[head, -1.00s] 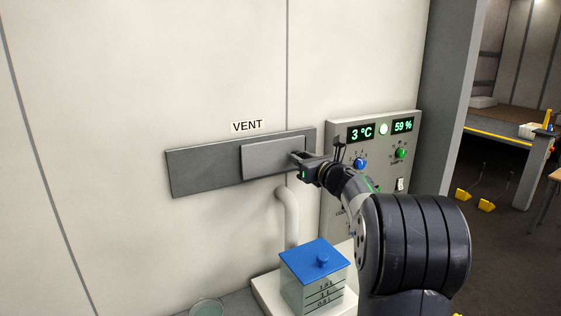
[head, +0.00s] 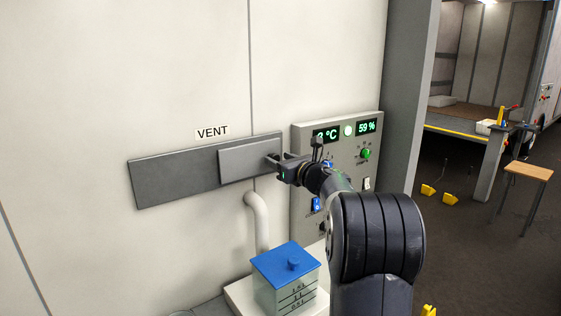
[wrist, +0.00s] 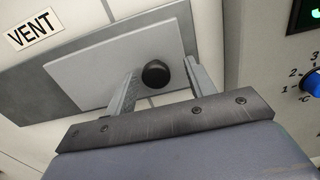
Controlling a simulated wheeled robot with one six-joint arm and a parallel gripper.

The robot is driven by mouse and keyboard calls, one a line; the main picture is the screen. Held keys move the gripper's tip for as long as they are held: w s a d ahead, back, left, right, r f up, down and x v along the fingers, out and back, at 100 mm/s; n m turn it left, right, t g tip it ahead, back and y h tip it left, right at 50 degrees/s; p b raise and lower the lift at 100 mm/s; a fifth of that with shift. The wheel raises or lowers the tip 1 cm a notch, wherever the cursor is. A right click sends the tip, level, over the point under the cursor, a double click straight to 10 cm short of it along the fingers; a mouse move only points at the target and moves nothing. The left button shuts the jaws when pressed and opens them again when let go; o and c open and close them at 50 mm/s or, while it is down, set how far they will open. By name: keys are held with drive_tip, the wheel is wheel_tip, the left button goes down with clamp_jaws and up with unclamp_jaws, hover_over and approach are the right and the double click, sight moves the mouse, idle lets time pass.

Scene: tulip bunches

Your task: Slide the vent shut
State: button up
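The vent is a long dark grey plate (head: 170,178) on the wall under a VENT label (head: 212,132). A lighter grey sliding panel (head: 240,162) covers its right part. In the wrist view the panel (wrist: 110,65) carries a round black knob (wrist: 155,74). My gripper (head: 274,160) is at the right part of the panel. In the wrist view my gripper's fingers (wrist: 160,82) are spread on both sides of the knob, with a visible gap on each side. In the head view the knob is hidden or too small to make out.
A control panel (head: 343,200) with displays, knobs and switches stands close right of my gripper. Below are a white pipe (head: 258,215) and a blue-lidded box (head: 286,275). A stool (head: 527,172) and an open bay (head: 470,110) lie far right.

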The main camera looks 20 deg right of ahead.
drive_tip(key=s+d+b, duration=0.2)
drive_tip(key=s+b, duration=0.1)
drive_tip(key=s, duration=0.7)
drive_tip(key=shift+s+b, duration=0.3)
drive_tip(key=shift+b, duration=0.1)
drive_tip(key=w+p, duration=0.1)
drive_tip(key=w, duration=0.2)
drive_tip(key=w+a+p, duration=0.1)
drive_tip(key=w, duration=0.3)
drive_tip(key=w+a+p, duration=0.1)
drive_tip(key=w+p, duration=0.1)
drive_tip(key=w, duration=0.1)
drive_tip(key=shift+w+a, duration=0.1)
drive_tip(key=shift+w, duration=0.15)
drive_tip(key=shift+w+a, duration=0.1)
drive_tip(key=shift+a, duration=0.5)
drive_tip(key=shift+s, duration=0.2)
